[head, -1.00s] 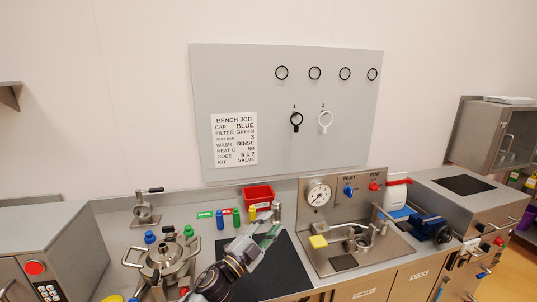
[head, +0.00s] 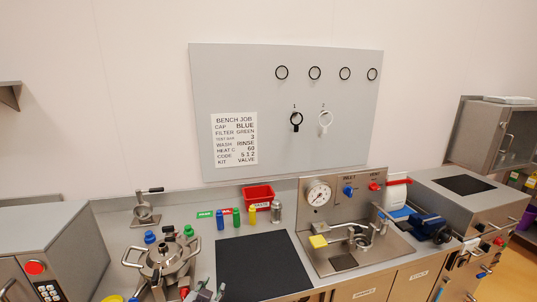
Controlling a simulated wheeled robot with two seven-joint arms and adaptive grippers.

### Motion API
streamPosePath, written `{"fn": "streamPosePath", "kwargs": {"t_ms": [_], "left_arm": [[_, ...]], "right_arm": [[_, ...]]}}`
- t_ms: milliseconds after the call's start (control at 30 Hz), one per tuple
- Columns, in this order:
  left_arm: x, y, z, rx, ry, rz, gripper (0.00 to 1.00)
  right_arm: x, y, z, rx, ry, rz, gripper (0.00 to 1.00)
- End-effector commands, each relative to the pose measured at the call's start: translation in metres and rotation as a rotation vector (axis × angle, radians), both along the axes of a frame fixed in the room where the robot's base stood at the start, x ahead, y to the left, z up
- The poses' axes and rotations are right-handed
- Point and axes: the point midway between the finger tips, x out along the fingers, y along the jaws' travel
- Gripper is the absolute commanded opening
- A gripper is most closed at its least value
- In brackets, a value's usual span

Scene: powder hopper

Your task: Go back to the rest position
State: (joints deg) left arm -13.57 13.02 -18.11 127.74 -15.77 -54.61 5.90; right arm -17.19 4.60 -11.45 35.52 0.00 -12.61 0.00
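My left gripper (head: 208,292) shows only at the bottom edge of the head view, just right of the steel hopper vessel (head: 166,258). Its two fingertips stand apart with nothing seen between them. The rest of the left arm is below the picture. It is clear of the black mat (head: 262,262), to the mat's lower left. My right gripper is out of view.
Blue, red, green and yellow bottles (head: 236,218), a red bin (head: 258,194) and a steel canister (head: 276,212) stand behind the mat. The mat is bare.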

Motion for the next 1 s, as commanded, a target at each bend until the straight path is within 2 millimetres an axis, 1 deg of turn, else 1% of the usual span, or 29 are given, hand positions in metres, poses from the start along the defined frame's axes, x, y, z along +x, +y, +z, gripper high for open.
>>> {"fn": "streamPosePath", "kwargs": {"t_ms": [33, 167, 200, 267, 300, 400, 500, 700, 1000], "left_arm": [[-0.014, 0.006, -0.01, -0.012, 0.056, 0.02, 0.36], [-0.049, 0.02, -0.033, -0.04, 0.198, 0.064, 0.36], [-0.06, 0.024, -0.039, -0.047, 0.243, 0.077, 0.36], [-0.079, 0.029, -0.048, -0.059, 0.31, 0.093, 0.36], [-0.091, 0.033, -0.054, -0.066, 0.353, 0.103, 0.36], [-0.118, 0.039, -0.064, -0.081, 0.446, 0.121, 0.36], [-0.138, 0.043, -0.071, -0.092, 0.516, 0.132, 0.36], [-0.17, 0.048, -0.078, -0.108, 0.618, 0.144, 0.36], [-0.205, 0.052, -0.083, -0.124, 0.727, 0.154, 0.36]], "right_arm": [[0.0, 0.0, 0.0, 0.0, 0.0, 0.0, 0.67], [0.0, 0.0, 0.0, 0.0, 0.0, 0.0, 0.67], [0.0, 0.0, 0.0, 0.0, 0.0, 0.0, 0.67], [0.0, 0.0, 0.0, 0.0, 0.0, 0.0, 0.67], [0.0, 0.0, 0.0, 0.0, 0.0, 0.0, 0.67], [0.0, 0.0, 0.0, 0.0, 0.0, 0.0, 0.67], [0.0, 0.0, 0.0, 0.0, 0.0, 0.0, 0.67], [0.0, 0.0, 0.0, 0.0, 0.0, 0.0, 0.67], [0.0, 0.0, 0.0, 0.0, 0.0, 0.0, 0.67]]}}
